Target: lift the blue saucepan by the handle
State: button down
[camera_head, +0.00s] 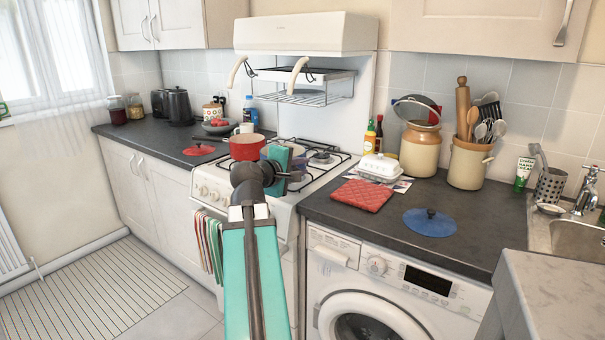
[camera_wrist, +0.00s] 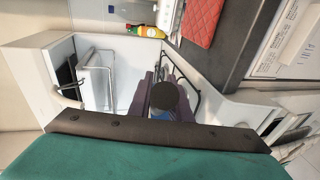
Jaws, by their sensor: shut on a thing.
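The blue saucepan (camera_head: 297,151) is at the stove, right of the red saucepan, mostly hidden behind my arm in the head view. My gripper (camera_head: 291,176) is shut on its handle, over the front of the hob. In the wrist view the dark round end of the handle (camera_wrist: 169,97) sits between the fingers of my gripper (camera_wrist: 167,103), with a bit of blue below it. I cannot tell whether the pan's base touches the hob.
A red saucepan (camera_head: 247,146) stands close on the left of the hob (camera_head: 335,168). A wire rack (camera_head: 305,93) hangs above. A red lid (camera_head: 198,150) lies left.

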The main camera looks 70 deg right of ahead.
jog(key=b, duration=0.2)
jog(key=shift+a+b, duration=0.35)
jog(key=shift+b, duration=0.05)
jog(key=shift+a+r+b, duration=0.15)
jog(key=shift+a+b, duration=0.05)
jog(key=shift+b, duration=0.15)
dwell(0.5)
